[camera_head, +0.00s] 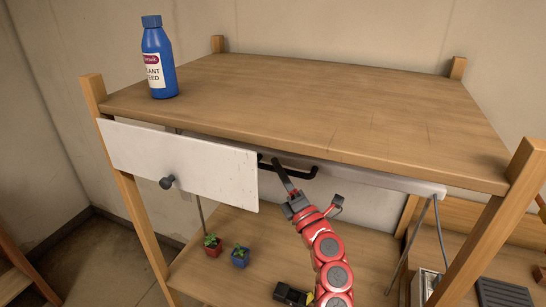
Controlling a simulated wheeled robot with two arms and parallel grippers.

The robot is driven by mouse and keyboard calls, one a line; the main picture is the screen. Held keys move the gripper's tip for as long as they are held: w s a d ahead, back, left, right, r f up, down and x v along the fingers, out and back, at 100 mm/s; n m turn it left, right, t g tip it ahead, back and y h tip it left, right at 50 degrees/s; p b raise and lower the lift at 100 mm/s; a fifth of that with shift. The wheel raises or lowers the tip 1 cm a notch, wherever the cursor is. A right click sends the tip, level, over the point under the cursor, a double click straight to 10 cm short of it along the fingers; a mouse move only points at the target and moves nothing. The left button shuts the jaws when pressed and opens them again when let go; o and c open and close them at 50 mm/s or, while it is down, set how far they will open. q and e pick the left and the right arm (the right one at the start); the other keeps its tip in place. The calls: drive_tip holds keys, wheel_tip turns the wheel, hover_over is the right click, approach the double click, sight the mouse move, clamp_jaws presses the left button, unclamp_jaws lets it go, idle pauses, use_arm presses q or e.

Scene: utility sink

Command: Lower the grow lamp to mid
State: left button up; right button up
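The grow lamp looks to be the long, pale, flat bar (385,178) just under the wooden top, partly behind a white front panel. A black handle (300,173) sits at its front edge.
A white panel with a dark knob (167,182) hangs at the left front. A blue bottle (159,62) stands on the wooden top (300,95). Below are a red plant pot (213,250), a blue plant pot (240,259) and a black object (290,294). Wooden posts stand at the corners.

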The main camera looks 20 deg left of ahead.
use_arm(q)
drive_tip(key=shift+w+a+r, duration=0.1)
drive_tip(key=shift+a+r, duration=0.05)
clamp_jaws()
idle(1.4)
